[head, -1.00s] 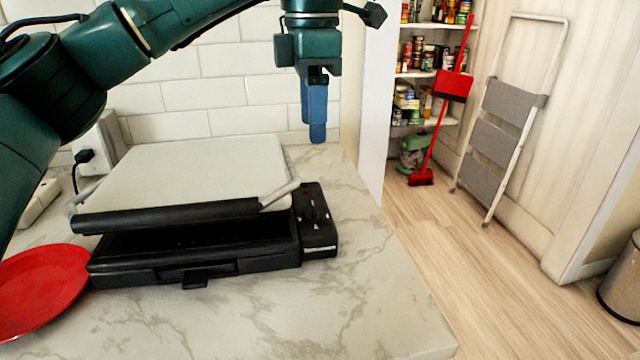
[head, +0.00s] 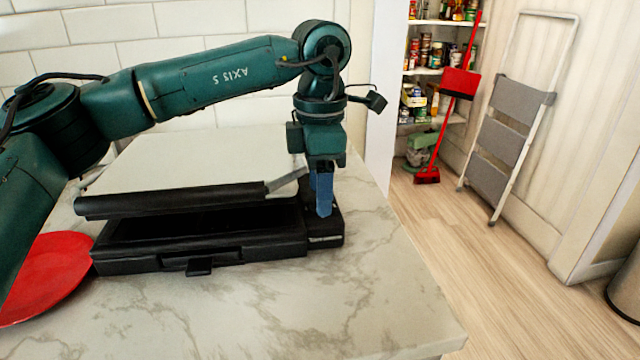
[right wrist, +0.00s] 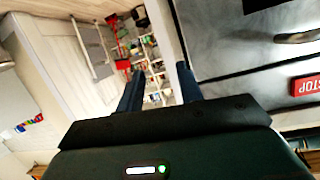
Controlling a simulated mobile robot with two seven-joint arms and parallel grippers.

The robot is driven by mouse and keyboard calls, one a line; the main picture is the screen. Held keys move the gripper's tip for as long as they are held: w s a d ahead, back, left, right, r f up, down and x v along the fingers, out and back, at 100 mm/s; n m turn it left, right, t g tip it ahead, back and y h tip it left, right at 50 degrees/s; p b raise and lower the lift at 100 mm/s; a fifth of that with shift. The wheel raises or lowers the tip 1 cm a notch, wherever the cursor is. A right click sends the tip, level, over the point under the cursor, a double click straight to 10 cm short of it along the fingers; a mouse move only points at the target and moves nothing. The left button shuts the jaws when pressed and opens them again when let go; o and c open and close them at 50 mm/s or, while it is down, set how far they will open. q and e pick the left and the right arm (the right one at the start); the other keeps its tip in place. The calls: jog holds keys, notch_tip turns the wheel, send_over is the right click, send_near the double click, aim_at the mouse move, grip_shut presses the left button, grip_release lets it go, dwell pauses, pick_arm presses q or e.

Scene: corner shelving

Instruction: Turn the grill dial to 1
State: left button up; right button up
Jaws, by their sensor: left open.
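The grill (head: 200,240) sits on the marble counter, with a black base and a pale lid (head: 185,160) tilted slightly open. Its control panel (head: 326,240) is on the right side. My left gripper (head: 322,212) points down over this panel, its blue fingers low at the panel. The dial is hidden behind the fingers, so I cannot tell its setting or whether they touch it. My left gripper is open. My right gripper (right wrist: 158,80) shows in the right wrist view with its two fingers apart and nothing between them; it is away from the grill.
A red plate (head: 50,275) lies left of the grill. A tiled wall stands behind it. The counter (head: 380,290) is clear in front and to the right. A step ladder (head: 500,130), a red broom and pantry shelves stand beyond, across the wooden floor.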

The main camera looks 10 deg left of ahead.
pick_arm(q)
jog(key=shift+c, duration=0.2)
jog(key=c, duration=0.9)
jog(key=shift+r+m+p, duration=0.1)
jog(key=shift+m+p, duration=0.35)
jog(key=shift+m, duration=0.25)
jog(key=shift+c, duration=0.2)
jog(key=shift+m, duration=0.9)
jog(key=o, duration=1)
notch_tip(320, 180, up, 13)
jog(key=shift+p, duration=0.95)
